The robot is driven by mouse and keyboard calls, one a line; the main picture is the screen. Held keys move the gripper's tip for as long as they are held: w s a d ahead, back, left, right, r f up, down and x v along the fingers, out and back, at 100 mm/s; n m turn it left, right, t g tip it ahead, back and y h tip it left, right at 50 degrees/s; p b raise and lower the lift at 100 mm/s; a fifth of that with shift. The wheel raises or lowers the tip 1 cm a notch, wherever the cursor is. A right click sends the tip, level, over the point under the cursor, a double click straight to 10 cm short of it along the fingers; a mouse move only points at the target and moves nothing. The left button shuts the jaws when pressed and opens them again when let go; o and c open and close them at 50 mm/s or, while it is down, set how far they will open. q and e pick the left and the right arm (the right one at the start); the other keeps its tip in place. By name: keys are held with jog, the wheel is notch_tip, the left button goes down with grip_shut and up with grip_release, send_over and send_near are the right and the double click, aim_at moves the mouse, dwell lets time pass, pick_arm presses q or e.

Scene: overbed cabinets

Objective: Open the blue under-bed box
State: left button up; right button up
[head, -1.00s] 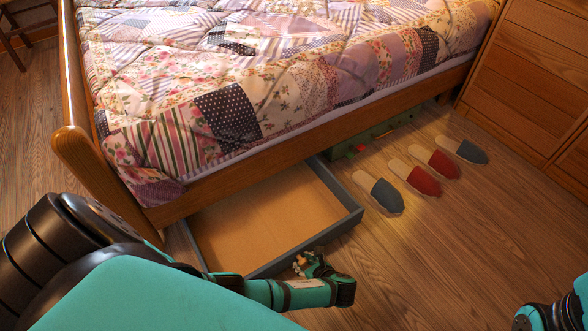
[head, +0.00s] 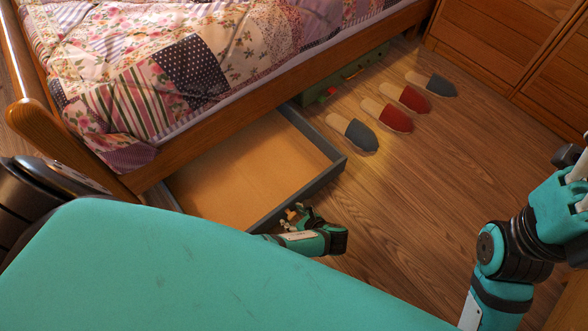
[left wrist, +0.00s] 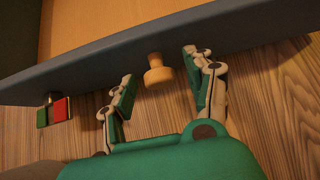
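The blue-grey under-bed box (head: 319,180) stands well out from under the bed, open-topped, with a bare tan floor. Its front wall (left wrist: 115,73) crosses the left wrist view, with a round wooden knob (left wrist: 157,72) on it. My left gripper (head: 294,214) is low at the outer side of that wall. In the left wrist view its two fingers (left wrist: 160,82) are spread on either side of the knob, with gaps showing. My right gripper (head: 572,180) is at the right edge of the head view, partly cut off; its fingers are unclear.
The bed (head: 250,89) with a patchwork quilt stands over the box. A green box (head: 345,75) is farther along under it. Two red and two grey slippers (head: 350,132) lie beside it. Wooden drawers (head: 500,40) stand at the upper right. Wood floor is clear in the middle right.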

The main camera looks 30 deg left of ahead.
pick_arm(q)
jog(key=v, duration=1.2)
jog(key=shift+w, duration=0.1)
